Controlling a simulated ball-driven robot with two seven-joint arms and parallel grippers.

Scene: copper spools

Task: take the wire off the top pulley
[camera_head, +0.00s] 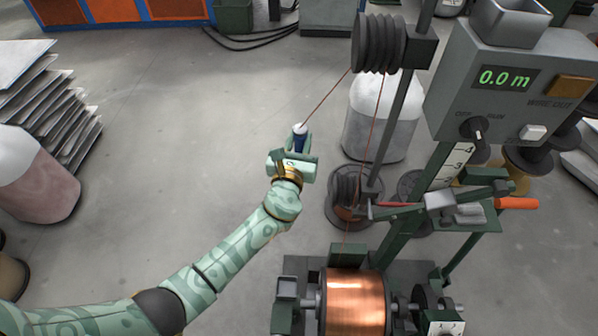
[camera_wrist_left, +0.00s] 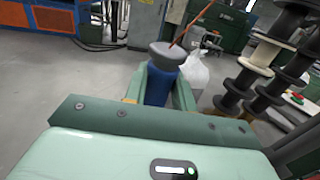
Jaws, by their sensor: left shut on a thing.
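The dark, grooved top pulley (camera_head: 378,43) hangs at the upper middle of the head view. Another stretch of wire drops from the pulley toward the lower pulley (camera_head: 345,190). My left gripper (camera_head: 299,150) is shut on the blue grip, left of and below the top pulley. In the left wrist view, the blue grip (camera_wrist_left: 158,86) stands between the fingers, with the wire (camera_wrist_left: 192,26) rising from its grey cap. My right gripper is in neither view.
The copper spool (camera_head: 355,300) sits at the bottom middle. The grey control box (camera_head: 500,85) reads 0.0 m, and an orange-handled lever (camera_head: 517,203) lies below it. A pale bin-like drum (camera_head: 378,125) stands behind the wire.

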